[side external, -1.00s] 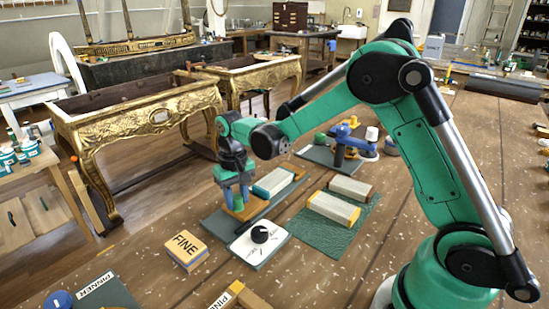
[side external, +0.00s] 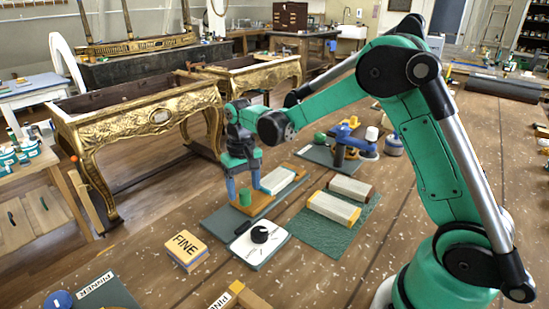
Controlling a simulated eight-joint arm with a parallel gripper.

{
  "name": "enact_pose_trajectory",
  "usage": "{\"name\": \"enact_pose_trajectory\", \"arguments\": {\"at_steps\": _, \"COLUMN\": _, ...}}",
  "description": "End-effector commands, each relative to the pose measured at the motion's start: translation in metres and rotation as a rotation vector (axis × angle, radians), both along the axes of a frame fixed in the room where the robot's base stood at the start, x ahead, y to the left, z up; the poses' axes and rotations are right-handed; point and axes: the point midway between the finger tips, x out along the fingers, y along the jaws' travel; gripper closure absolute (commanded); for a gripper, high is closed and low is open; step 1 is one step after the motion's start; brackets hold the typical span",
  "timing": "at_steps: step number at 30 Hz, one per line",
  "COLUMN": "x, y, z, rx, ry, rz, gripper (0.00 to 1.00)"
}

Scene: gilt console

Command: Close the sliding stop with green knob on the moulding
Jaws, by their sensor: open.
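The green knob (side external: 244,199) stands upright on an orange-brown wooden moulding (side external: 262,205), which lies on a dark grey-green base. A pale block with a teal end (side external: 283,178) lies farther along the moulding, up and to the right of the knob. My gripper (side external: 244,191) points down above the moulding with its two blue fingers spread apart. One finger shows left of the knob and the other right of it. The fingers look slightly above or behind the knob, and I cannot see contact. The sliding part under the knob cannot be made out clearly.
A white dial plate with a black knob (side external: 260,234) sits close in front. The FINE block (side external: 186,250) is to its left. Pale blocks (side external: 333,207) lie on a green mat to the right. A blue clamp-like device (side external: 348,141) stands behind.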

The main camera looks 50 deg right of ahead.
Motion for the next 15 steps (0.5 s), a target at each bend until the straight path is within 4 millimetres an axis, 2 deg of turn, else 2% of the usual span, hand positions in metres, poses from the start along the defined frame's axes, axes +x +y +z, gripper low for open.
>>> {"name": "enact_pose_trajectory", "arguments": {"at_steps": 6, "x": 0.000, "y": 0.000, "z": 0.031, "rx": 0.000, "ry": 0.000, "rz": 0.000, "gripper": 0.35}}
{"name": "enact_pose_trajectory", "arguments": {"at_steps": 10, "x": 0.000, "y": 0.000, "z": 0.039, "rx": 0.000, "ry": 0.000, "rz": 0.000, "gripper": 0.35}}
{"name": "enact_pose_trajectory", "arguments": {"at_steps": 15, "x": 0.000, "y": 0.000, "z": 0.041, "rx": 0.000, "ry": 0.000, "rz": 0.000, "gripper": 0.35}}
